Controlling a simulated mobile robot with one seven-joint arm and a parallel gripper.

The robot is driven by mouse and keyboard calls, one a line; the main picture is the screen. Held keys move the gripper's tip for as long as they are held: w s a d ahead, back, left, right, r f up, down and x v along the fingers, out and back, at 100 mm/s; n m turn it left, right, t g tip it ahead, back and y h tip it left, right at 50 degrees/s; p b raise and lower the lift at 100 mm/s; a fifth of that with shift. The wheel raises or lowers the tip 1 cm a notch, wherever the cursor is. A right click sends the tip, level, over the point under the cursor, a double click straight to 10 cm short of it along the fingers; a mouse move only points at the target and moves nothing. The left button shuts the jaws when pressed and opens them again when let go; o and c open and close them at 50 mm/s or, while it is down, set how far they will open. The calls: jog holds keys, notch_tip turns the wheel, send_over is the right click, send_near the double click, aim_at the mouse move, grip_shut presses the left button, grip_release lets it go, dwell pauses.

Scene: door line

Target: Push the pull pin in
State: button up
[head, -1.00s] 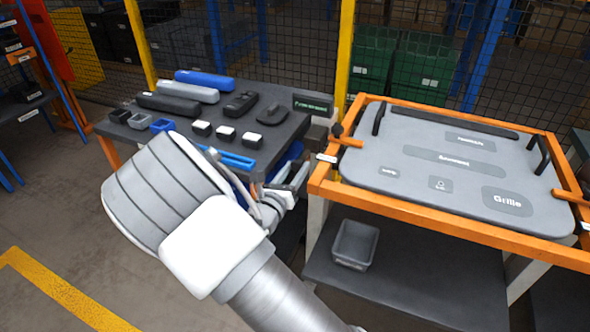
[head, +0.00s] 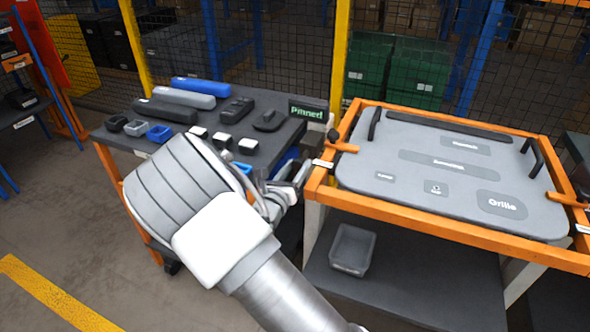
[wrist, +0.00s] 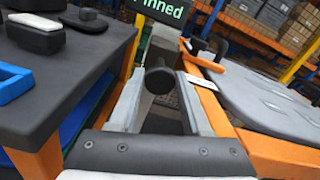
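The pull pin's dark round knob (wrist: 160,76) is in the middle of the wrist view, in front of a grey post. My gripper (wrist: 160,88) has its two grey fingers apart, one on each side of the knob in the picture. I cannot tell whether they touch it. In the head view my gripper (head: 292,176) is at the gap between the grey table and the orange-framed cart; my wrist hides the pin there. A black sign (head: 307,111) with green letters reads "Pinned"; its lower part also shows in the wrist view (wrist: 165,10).
The grey table (head: 110,138) at left holds blue, grey and black parts. The orange-framed cart (head: 440,228) at right carries a grey panel (head: 370,160) with black handles. An orange clamp (head: 345,147) is close to my gripper. A grey bin (head: 353,249) sits on the lower shelf.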

jog(key=shift+o, duration=0.5)
jog(key=shift+w, duration=0.15)
jog(key=p+v, duration=0.1)
jog(key=v, duration=1.6)
jog(key=shift+s, duration=0.25)
jog(key=shift+r, duration=0.1)
